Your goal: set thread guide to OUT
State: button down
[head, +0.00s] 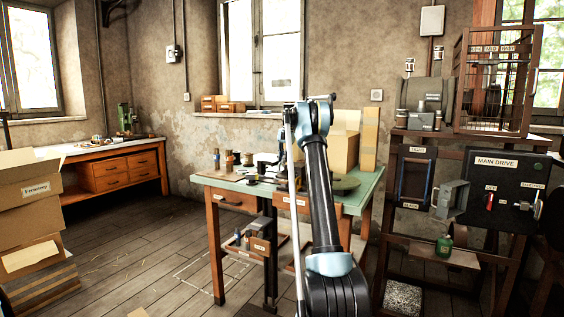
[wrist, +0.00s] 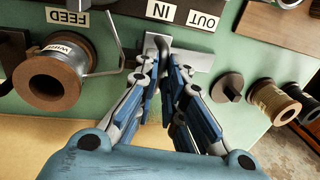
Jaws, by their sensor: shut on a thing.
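In the head view my own arm hides much of the guide area on the green-topped bench (head: 225,184).
In the wrist view a spool (wrist: 45,80) and bent wire stand left, by the FEED label (wrist: 68,17). A dark knob (wrist: 229,87) and another spool (wrist: 272,102) stand right. In the head view, cartons (head: 30,195) are left and the MAIN DRIVE panel (head: 496,185) is right.

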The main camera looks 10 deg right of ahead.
jog(key=shift+w+a, duration=0.1)
jog(key=w+a, duration=0.1)
jog(key=a, duration=0.1)
jog(key=w+a, duration=0.3)
jog(key=shift+w+a, duration=0.3)
jog(key=shift+a, duration=0.1)
jog(key=shift+w+a, duration=0.1)
jog(key=shift+a, duration=0.45)
jog(key=c, duration=1.7)
grip_release()
jog(key=shift+a, duration=0.1)
jog(key=shift+d, duration=0.2)
jog(key=shift+r, duration=0.2)
jog(key=shift+s+d+r, duration=0.2)
jog(key=shift+d+r, duration=0.1)
jog(key=shift+r, duration=1.6)
jog(key=shift+s+d+r, duration=0.15)
jog(key=shift+d+r, duration=0.15)
jog(key=shift+r, duration=1.55)
jog(key=shift+s+d+r, duration=0.2)
jog(key=shift+d+r, duration=0.1)
jog(key=shift+r, duration=1.6)
